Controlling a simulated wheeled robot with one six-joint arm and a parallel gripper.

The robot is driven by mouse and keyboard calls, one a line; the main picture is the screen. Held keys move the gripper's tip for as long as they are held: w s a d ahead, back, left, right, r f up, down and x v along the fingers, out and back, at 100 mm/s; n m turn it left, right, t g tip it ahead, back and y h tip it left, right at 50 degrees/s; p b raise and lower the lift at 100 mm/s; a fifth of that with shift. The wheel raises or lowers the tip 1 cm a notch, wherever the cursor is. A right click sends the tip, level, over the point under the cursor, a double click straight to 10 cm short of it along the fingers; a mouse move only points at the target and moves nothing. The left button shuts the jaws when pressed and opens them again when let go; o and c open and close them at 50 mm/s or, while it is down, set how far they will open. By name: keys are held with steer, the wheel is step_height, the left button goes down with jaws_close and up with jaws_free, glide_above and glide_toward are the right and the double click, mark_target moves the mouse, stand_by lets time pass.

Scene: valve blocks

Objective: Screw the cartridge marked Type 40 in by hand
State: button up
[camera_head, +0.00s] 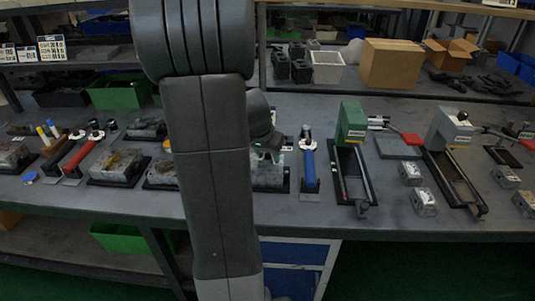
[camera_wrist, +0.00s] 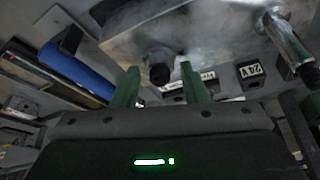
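My gripper (camera_wrist: 158,69) has two green fingers, held apart in the wrist view. A dark round cartridge end (camera_wrist: 160,73) shows in the gap between them, with space visible on either side. It stands out from a grey metal valve block (camera_wrist: 205,30). A small label that seems to begin with "Type" (camera_wrist: 208,76) is partly hidden behind the right finger, and its number is unreadable. In the head view my gripper (camera_head: 268,154) is low over the valve block (camera_head: 268,178), mostly hidden by my arm.
A "24 V" label (camera_wrist: 251,70) and a metal fitting (camera_wrist: 287,42) are at the wrist view's right. A green-ended fixture (camera_head: 350,124) stands farther right.

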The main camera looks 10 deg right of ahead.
steer(key=shift+n, duration=0.4)
stand_by(0.4)
steer(key=c, duration=0.8)
steer(key=shift+m+g+h, duration=0.4)
steer(key=shift+m+g, duration=0.1)
steer(key=shift+m, duration=1.8)
steer(key=m+g, duration=0.1)
steer(key=m, duration=0.3)
steer(key=shift+m+g+h, duration=0.4)
steer(key=m+g, duration=0.2)
steer(key=m, duration=0.3)
steer(key=shift+w+m, duration=0.1)
steer(key=shift+m, duration=0.3)
steer(key=m+g+y, duration=0.1)
steer(key=m, duration=0.2)
steer(key=m+g, duration=0.1)
steer(key=m, duration=0.2)
steer(key=shift+f+m+y, duration=0.1)
steer(key=shift+m+y, duration=0.3)
